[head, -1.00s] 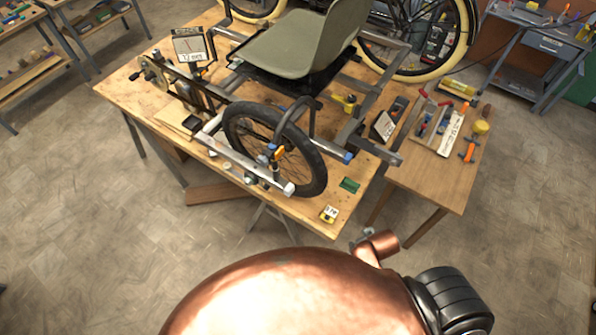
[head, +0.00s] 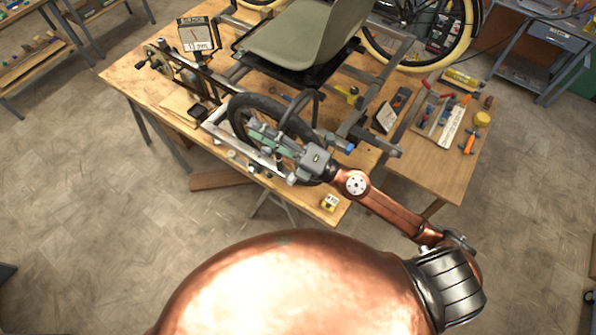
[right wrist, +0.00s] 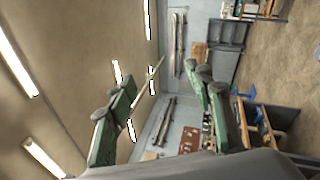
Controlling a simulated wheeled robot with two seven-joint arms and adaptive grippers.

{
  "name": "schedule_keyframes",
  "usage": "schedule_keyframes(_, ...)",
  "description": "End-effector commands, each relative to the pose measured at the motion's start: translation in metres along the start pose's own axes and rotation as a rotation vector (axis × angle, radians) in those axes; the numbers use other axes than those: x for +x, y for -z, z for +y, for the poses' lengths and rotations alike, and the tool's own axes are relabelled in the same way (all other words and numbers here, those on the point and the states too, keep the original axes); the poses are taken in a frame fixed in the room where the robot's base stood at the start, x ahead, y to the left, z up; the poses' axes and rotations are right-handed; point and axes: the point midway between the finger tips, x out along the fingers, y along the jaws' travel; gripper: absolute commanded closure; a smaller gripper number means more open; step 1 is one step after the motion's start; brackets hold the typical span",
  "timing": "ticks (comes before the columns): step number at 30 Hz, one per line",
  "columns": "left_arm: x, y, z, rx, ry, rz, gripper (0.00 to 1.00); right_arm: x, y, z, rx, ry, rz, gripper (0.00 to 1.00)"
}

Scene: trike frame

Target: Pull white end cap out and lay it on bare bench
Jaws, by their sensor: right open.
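The trike frame has a silver bar (head: 240,148) along the bench's front side. A small whitish piece, which looks like the white end cap (head: 291,180), is at the bar's near right end. My right gripper (head: 253,136) has come in from the right above the bar and the front wheel. Its green fingers are spread with nothing between them, as the right wrist view (right wrist: 160,105) also shows. In the head view its body is close above the whitish piece; I cannot tell whether they touch. My left gripper is not in view.
The wooden bench (head: 140,88) carries the frame, the wheel (head: 238,115) and a seat (head: 300,40). A blue cap (head: 349,147) sits on another tube end. A side table (head: 440,180) holds tools.

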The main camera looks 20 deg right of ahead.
Motion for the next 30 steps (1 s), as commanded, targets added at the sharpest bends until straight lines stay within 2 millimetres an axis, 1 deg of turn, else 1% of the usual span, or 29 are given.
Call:
schedule_keyframes(1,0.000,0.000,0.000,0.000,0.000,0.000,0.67,0.006,0.033,-0.015,-0.125,0.046,0.145,0.52)
schedule_keyframes(2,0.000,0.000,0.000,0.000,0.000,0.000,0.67,0.005,0.052,-0.030,-0.202,0.082,0.234,0.52)
schedule_keyframes(3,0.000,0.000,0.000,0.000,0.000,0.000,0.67,0.001,0.074,-0.053,-0.302,0.139,0.349,0.52)
schedule_keyframes(5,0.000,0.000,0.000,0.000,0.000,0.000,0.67,-0.013,0.094,-0.094,-0.449,0.242,0.506,0.52)
schedule_keyframes(6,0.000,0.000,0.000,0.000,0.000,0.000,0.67,-0.026,0.099,-0.123,-0.542,0.319,0.598,0.52)
schedule_keyframes(8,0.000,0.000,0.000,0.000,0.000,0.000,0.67,-0.047,0.094,-0.164,-0.662,0.438,0.712,0.52)
schedule_keyframes(9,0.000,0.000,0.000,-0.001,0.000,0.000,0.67,-0.062,0.086,-0.188,-0.732,0.516,0.773,0.52)
schedule_keyframes(11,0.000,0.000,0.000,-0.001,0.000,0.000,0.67,-0.082,0.068,-0.216,-0.821,0.625,0.843,0.52)
schedule_keyframes(12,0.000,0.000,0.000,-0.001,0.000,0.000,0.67,-0.095,0.055,-0.231,-0.870,0.692,0.879,0.52)
schedule_keyframes(15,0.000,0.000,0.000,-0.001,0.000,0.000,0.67,-0.118,0.024,-0.256,-0.959,0.828,0.935,0.52)
schedule_keyframes(18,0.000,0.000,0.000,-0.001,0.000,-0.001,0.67,-0.134,0.003,-0.268,-1.009,0.913,0.965,0.52)
schedule_keyframes(19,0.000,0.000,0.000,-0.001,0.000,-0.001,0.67,-0.136,-0.001,-0.270,-1.018,0.928,0.969,0.52)
schedule_keyframes(21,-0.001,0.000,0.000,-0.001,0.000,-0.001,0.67,-0.140,-0.007,-0.274,-1.031,0.952,0.975,0.52)
schedule_keyframes(23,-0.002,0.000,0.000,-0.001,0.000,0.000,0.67,-0.140,-0.009,-0.279,-1.034,0.961,0.978,0.52)
schedule_keyframes(26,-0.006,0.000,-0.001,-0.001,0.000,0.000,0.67,-0.137,-0.006,-0.288,-1.031,0.960,0.978,0.52)
schedule_keyframes(30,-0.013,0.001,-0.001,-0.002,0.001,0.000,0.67,-0.130,-0.002,-0.308,-1.031,0.959,0.978,0.52)
